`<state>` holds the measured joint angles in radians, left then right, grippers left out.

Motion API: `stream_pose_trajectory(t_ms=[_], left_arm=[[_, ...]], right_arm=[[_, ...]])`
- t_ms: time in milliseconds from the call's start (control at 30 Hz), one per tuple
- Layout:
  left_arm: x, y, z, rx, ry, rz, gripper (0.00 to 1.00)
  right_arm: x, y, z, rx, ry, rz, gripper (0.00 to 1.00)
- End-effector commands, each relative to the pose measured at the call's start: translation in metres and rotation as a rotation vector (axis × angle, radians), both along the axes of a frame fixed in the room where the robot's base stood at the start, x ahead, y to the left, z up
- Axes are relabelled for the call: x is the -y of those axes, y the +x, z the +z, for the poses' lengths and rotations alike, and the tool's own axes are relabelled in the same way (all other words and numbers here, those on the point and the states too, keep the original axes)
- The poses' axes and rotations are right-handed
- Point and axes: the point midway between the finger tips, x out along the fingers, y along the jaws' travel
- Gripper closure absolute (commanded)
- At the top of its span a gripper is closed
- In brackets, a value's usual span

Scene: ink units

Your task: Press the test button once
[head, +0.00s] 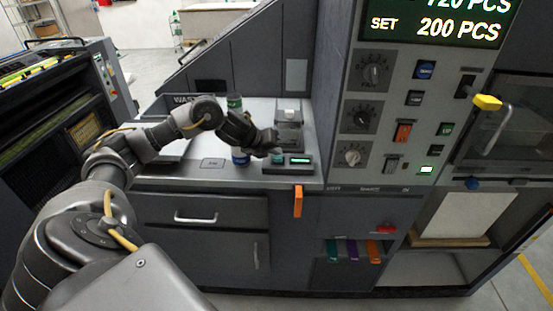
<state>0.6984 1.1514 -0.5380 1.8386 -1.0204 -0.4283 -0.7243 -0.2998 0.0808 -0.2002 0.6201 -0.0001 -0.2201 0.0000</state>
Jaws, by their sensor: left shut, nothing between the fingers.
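My left gripper (273,152) is shut and empty. The upright control panel to the right carries a blue button (425,70), a green button (445,129), an orange switch (403,132) and a lit pale green button (426,169). Their labels are too small to read, so I cannot tell which one is the test button. My right gripper is not in view.
A bottle-like container (234,102) stands behind my left wrist, and a blue-based one (240,157) is partly hidden by it. A grey device (288,122) stands at the back. A yellow-ended handle (487,102) juts out at right.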

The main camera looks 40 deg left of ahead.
Motion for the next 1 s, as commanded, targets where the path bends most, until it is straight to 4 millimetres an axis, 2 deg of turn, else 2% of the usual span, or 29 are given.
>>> stream_pose_trajectory(t_ms=[300,1000], left_arm=[[0.0,0.001,-0.009,0.0,0.0,0.0,1.0],[0.0,0.001,-0.012,0.0,0.0,0.0,1.0]], right_arm=[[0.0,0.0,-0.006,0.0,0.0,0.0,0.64],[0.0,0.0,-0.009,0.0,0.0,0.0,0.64]])
